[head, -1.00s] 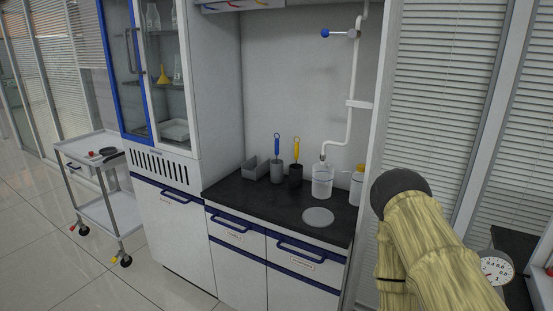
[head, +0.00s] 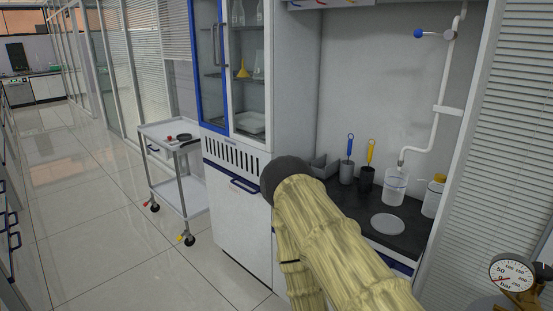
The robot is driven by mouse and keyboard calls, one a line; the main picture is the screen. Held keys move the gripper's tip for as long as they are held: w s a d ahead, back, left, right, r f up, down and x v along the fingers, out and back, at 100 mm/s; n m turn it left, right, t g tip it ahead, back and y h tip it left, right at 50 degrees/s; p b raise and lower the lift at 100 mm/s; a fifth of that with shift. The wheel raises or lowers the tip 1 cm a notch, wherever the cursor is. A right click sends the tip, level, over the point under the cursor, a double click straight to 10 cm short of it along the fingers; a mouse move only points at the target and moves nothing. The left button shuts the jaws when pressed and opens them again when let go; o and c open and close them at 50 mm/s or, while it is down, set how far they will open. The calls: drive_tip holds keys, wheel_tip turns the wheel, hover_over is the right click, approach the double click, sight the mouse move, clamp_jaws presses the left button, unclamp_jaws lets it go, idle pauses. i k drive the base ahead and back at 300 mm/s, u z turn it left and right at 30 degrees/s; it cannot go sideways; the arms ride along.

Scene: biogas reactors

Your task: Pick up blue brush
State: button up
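The blue brush (head: 349,148) stands upright in a grey holder (head: 347,172) at the back of the black counter. Only its blue handle shows; the lower part is hidden in the holder. A yellow-handled brush (head: 371,152) stands in a dark holder just to its right. My arm, in a yellowish cover, reaches across the lower middle and ends in a dark round part at the left of the brush in the picture. My gripper's fingers do not show.
The black counter (head: 407,232) also bears a grey open box (head: 325,168), a clear container (head: 395,187), a white round plate (head: 387,224) and a yellow-capped bottle (head: 434,196). A glass-door cabinet (head: 232,70) stands left. A trolley (head: 170,132) stands beyond it. The floor at left is clear.

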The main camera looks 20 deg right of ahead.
sight(350, 143)
drive_tip(key=u, duration=0.35)
drive_tip(key=i, duration=2.25)
drive_tip(key=z, duration=2.5)
